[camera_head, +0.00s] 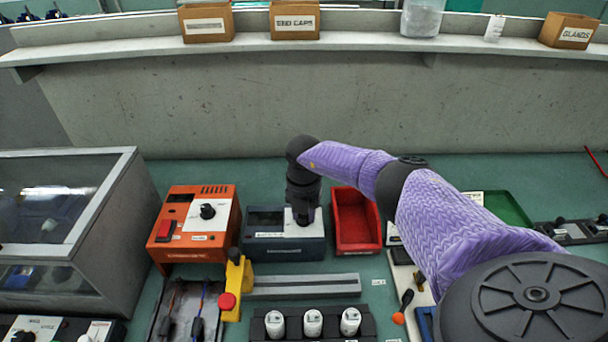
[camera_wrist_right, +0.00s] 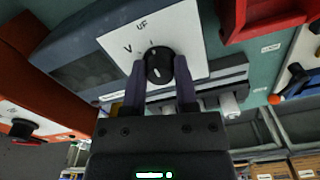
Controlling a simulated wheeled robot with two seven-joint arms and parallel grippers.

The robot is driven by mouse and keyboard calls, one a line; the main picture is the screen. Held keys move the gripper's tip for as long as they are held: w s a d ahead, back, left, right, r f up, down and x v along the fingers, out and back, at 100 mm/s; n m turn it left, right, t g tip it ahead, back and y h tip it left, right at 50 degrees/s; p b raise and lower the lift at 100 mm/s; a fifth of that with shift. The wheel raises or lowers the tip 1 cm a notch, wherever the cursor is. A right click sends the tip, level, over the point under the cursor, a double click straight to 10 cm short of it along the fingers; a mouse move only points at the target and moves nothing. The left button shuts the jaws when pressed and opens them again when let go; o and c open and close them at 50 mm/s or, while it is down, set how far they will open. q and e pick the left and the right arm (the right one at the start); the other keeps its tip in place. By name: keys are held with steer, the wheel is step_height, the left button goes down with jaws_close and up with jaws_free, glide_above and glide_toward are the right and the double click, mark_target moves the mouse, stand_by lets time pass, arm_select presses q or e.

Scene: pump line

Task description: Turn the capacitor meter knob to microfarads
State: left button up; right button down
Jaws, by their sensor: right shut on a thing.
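The capacitor meter (camera_head: 262,248) is a dark blue-grey box with a white panel (camera_head: 312,229) on its right part. In the right wrist view the white panel (camera_wrist_right: 118,42) carries the labels "V" and "uF" beside a round black knob (camera_wrist_right: 158,58). My right gripper (camera_head: 303,217) reaches down onto the panel and hides the knob in the head view. In the wrist view its fingers (camera_wrist_right: 160,68) are shut on the knob's two sides. A small white mark shows on the knob, but which label it points to is hard to tell. My left gripper is out of view.
An orange device (camera_head: 186,246) with a black knob stands left of the meter, and a red bin (camera_head: 371,240) stands close on its right. In front are a grey rail (camera_head: 305,283), a yellow post with red button (camera_head: 230,298) and white capacitors (camera_head: 313,322).

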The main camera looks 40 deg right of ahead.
steer(key=shift+r, duration=0.1)
stand_by(0.4)
steer(key=shift+c, duration=1.9)
jaws_free()
step_height(320, 180, up, 9)
steer(key=p, duration=0.3)
steer(key=shift+r, duration=0.45)
